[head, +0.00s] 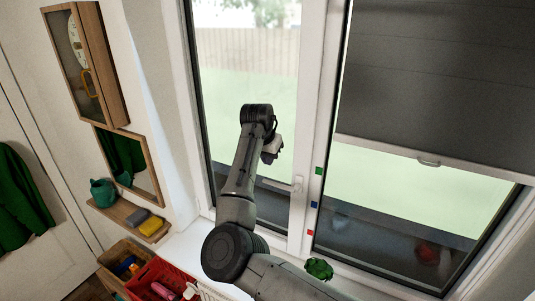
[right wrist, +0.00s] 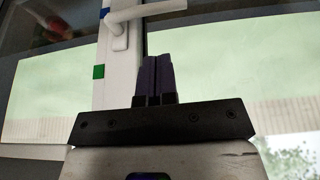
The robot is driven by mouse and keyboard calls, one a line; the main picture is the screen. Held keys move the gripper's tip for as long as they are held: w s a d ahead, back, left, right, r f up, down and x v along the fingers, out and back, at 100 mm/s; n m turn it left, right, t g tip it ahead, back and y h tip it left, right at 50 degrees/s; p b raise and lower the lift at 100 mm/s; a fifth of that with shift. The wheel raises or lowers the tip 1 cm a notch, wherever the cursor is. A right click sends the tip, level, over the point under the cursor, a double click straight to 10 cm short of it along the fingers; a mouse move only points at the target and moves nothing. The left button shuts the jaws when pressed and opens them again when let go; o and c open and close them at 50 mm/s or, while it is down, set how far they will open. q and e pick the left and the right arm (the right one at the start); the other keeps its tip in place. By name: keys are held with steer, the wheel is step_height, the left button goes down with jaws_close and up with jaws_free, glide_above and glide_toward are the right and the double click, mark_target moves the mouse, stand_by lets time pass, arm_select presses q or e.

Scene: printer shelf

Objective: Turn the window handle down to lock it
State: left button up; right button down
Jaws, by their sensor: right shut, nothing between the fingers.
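The white window handle (head: 297,184) is on the frame post between the two window panes. Its lever points sideways to the left in the head view, roughly level. In the right wrist view, which looks upside down, the handle (right wrist: 126,14) is at the top, its lever reaching right. My right gripper (head: 271,152) is above and left of the handle in the head view. Its dark fingers (right wrist: 157,78) are together and empty, apart from the lever in the picture. My left gripper is not in view.
Green (head: 319,171), blue (head: 314,204) and red (head: 310,232) markers line the post beside the handle. A dark blind (head: 440,75) half covers the right pane. A red crate (head: 148,274) and a green plant (head: 319,268) are below.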

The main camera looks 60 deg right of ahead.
mark_target(273, 182)
steer(key=p+x, duration=0.2)
steer(key=x, duration=0.8)
steer(key=shift+a+p, duration=0.3)
steer(key=shift+p, duration=0.1)
steer(key=shift+a+f, duration=0.1)
steer(key=shift+f, duration=0.05)
